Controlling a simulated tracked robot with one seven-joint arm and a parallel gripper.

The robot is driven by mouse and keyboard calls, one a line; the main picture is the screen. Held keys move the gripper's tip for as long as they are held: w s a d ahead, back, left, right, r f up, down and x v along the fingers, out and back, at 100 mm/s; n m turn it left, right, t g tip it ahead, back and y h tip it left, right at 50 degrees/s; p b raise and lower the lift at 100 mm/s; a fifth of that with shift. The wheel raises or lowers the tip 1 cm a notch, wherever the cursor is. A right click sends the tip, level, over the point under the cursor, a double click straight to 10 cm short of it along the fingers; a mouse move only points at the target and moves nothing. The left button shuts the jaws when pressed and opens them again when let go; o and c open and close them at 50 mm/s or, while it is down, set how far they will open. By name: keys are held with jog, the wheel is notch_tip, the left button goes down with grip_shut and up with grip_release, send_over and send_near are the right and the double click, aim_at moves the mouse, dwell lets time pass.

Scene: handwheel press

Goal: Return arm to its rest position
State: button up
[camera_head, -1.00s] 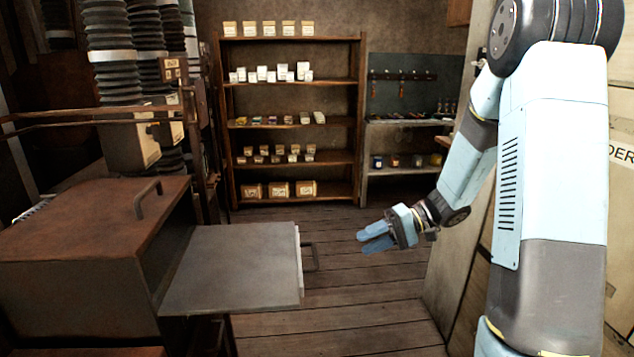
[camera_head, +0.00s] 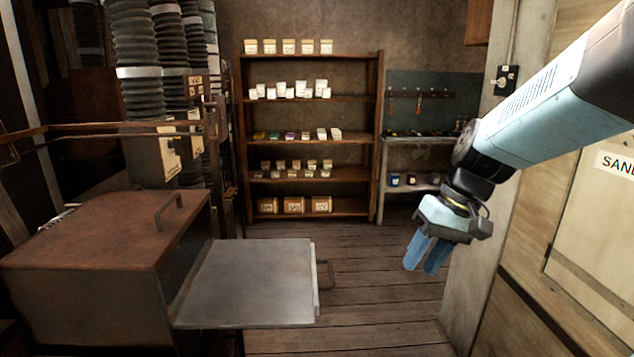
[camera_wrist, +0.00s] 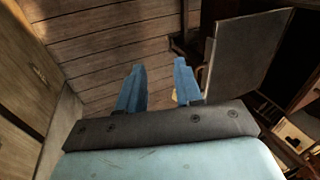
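My gripper (camera_head: 427,254) hangs in the air at the right in the head view, its two blue fingers pointing down. The fingers stand apart with nothing between them. In the wrist view the gripper (camera_wrist: 159,80) is also open and empty, with floor planks beyond it. My arm reaches in from the upper right of the head view, bent at the wrist. The gripper is clear of the metal box's pulled-out flat panel (camera_head: 250,283), which lies to its left.
A rusty metal box (camera_head: 100,235) with a top handle stands at the left. Shelves (camera_head: 310,215) with small boxes and jars line the back wall. A pale post and wooden crates (camera_head: 590,220) stand close on the right. Plank floor (camera_head: 370,290) is clear between.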

jog(key=s+d+r+m+t+h, duration=0.1)
jog(key=s+d+r+t+h, duration=0.3)
jog(key=s+r+t, duration=0.1)
jog(key=shift+s+d+r, duration=0.25)
jog(key=shift+s+r, duration=0.5)
jog(key=shift+s, duration=0.15)
